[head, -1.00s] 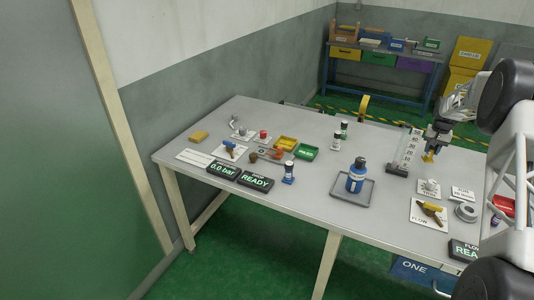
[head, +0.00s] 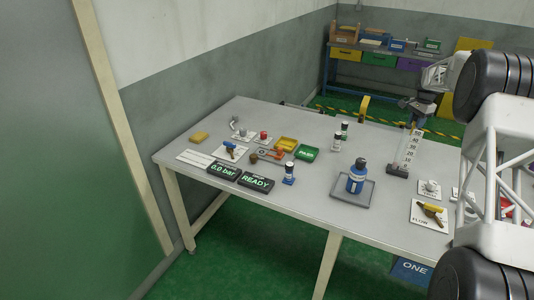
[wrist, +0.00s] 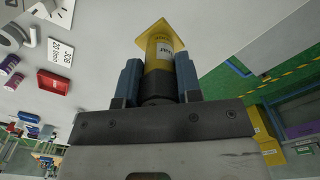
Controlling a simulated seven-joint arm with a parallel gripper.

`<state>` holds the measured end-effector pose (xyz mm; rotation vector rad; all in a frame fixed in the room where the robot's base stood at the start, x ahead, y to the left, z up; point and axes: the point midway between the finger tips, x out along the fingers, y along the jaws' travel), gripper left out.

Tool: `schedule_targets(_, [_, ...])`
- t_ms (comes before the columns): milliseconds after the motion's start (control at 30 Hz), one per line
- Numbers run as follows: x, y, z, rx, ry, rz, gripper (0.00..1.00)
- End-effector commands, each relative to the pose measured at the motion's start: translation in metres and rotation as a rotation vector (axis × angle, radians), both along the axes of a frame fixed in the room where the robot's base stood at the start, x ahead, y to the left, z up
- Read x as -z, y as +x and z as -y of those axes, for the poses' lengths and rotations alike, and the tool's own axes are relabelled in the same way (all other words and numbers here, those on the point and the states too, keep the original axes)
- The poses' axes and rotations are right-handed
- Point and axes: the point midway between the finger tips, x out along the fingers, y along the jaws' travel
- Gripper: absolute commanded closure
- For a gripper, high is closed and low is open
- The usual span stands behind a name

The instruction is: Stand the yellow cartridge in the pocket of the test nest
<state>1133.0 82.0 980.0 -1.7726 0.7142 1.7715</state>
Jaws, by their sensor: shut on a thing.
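In the wrist view the yellow cartridge (wrist: 160,48) sits between the two blue-grey fingers of my gripper (wrist: 158,78). The gripper is shut on its dark end. A white label shows on its side, and a wider yellow square end points away from the gripper. In the head view my gripper (head: 414,112) is high behind the graduated board, partly hidden by my arm, and the cartridge is hard to make out.
A blue cartridge (head: 289,175) stands beside the READY display (head: 256,180).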

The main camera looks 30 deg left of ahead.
Motion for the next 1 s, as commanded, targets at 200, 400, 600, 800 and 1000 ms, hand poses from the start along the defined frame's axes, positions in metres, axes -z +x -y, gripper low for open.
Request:
schedule_targets(200, [0.011,-0.031,-0.082,0.152,-0.001,-0.002,0.99])
schedule_targets(400, [0.020,-0.064,-0.150,0.299,0.000,-0.002,0.99])
schedule_targets(600, [0.031,-0.101,-0.215,0.446,0.000,-0.002,0.99])
schedule_targets(800, [0.039,-0.143,-0.275,0.591,0.000,-0.002,0.99])
schedule_targets(1000, [0.048,-0.188,-0.331,0.736,0.001,0.000,0.99])
